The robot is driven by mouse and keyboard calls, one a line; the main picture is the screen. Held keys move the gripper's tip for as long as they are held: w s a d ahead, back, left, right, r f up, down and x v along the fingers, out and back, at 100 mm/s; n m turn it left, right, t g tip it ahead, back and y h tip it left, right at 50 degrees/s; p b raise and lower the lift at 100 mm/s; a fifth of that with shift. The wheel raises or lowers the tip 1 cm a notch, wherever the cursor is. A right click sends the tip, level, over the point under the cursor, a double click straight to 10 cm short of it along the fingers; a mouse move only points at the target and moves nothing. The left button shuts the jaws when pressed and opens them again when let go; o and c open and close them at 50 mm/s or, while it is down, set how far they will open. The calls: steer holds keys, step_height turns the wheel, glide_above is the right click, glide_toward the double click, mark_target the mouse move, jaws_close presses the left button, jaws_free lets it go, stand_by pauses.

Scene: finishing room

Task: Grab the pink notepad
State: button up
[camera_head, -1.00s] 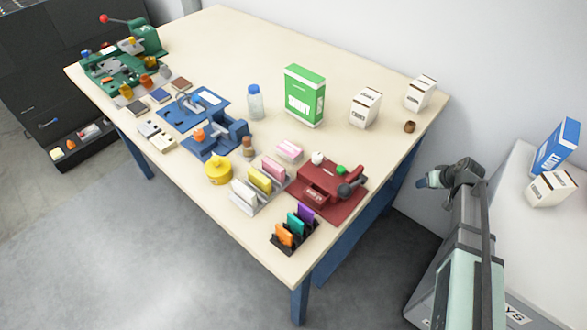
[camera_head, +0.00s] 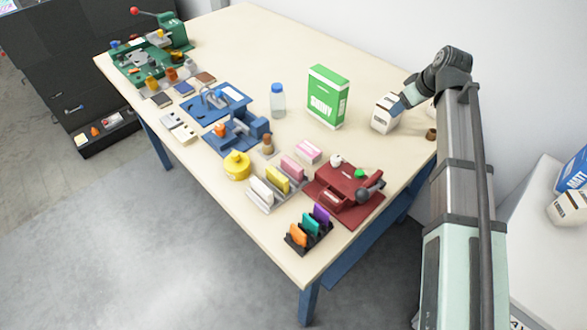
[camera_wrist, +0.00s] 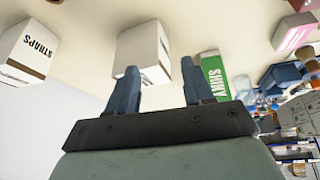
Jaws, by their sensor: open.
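Another pink pad (camera_head: 292,168) stands in that rack beside a yellow pad (camera_head: 276,179) and a white one (camera_head: 260,190). I cannot tell which one is the notepad. A pink block also shows at the upper right of the wrist view (camera_wrist: 294,33). My gripper (camera_wrist: 160,68) is open, with nothing between its fingers. In the head view it is partly hidden, over the table's right side by a white box (camera_head: 384,112), away from both pink pads.
A green carton (camera_head: 326,97) and a bottle (camera_head: 278,100) stand left of my gripper. A red press (camera_head: 343,190) sits right of the rack, with a dark rack of coloured pads (camera_head: 309,231) in front. The table's rear middle is clear.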

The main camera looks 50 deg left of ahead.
steer(key=s+a+r+n+g+h, duration=0.1)
steer(key=s+a, duration=0.3)
steer(key=s, duration=0.4)
steer(key=s+a+r+h, duration=0.15)
steer(key=s+a, duration=0.25)
steer(key=s, duration=0.4)
step_height(320, 180, up, 3)
steer(key=n+h, duration=0.1)
steer(key=h, duration=0.2)
glide_above(292, 163)
steer(key=shift+g+y, duration=0.25)
steer(key=shift+g, duration=0.05)
steer(key=f, duration=0.8)
steer(key=shift+w+d+f, duration=0.25)
steer(key=shift+w, duration=0.1)
steer(key=shift+s+a+f, duration=0.15)
steer(key=shift+s+f, duration=0.05)
steer(key=shift+f, duration=1.1)
steer(key=shift+s+a+f, duration=0.1)
steer(key=shift+s+f, duration=0.05)
steer(key=shift+f, duration=1.15)
jaws_close()
